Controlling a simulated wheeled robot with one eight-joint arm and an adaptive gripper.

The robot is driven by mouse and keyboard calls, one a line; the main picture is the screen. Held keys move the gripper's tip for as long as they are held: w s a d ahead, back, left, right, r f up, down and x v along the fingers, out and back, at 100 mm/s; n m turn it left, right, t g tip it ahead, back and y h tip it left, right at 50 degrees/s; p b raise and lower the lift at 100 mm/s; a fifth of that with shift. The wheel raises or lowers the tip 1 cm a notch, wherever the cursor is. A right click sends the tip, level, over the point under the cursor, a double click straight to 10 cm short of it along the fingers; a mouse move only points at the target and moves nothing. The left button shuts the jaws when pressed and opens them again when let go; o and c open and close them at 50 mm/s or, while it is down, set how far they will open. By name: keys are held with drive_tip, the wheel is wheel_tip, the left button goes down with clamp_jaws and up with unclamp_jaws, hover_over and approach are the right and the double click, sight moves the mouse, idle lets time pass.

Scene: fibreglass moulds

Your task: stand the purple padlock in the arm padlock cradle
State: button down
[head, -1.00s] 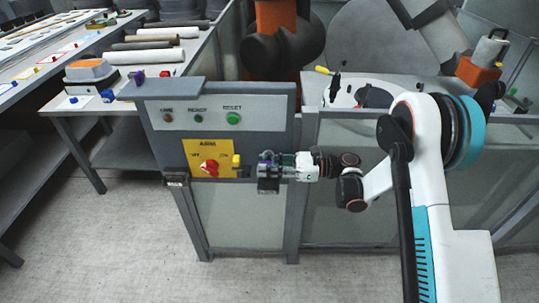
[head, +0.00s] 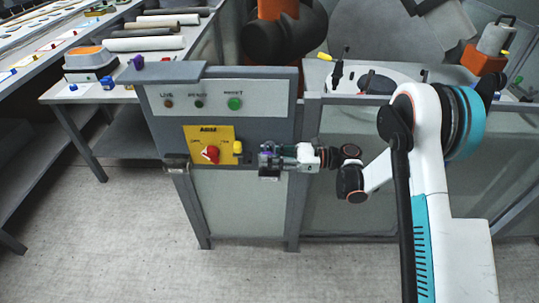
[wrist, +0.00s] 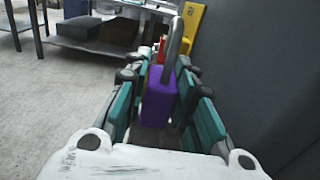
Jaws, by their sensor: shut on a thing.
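The purple padlock (wrist: 160,98) is upright between the fingers of my gripper (wrist: 160,112) in the wrist view, its grey shackle pointing up. My gripper is shut on its body. In the head view my gripper (head: 268,158) reaches leftward in front of the grey control cabinet, right of the yellow ARM plate (head: 222,134). The padlock is barely visible there. A small dark bracket (head: 175,163) sits at the cabinet's left edge. A dark shape lies just under my fingers; I cannot tell whether it is a cradle or part of my gripper.
The ARM plate carries a red rotary switch (head: 210,154) and a yellow padlock-like piece (head: 238,147). A workbench (head: 120,75) stands at left. The floor (head: 110,230) in front is clear.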

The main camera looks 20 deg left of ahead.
drive_tip(key=shift+f, duration=0.95)
drive_tip(key=shift+f, duration=1.1)
drive_tip(key=c, duration=1.3)
unclamp_jaws()
drive_tip(key=shift+d, duration=0.1)
drive_tip(key=v, duration=1.2)
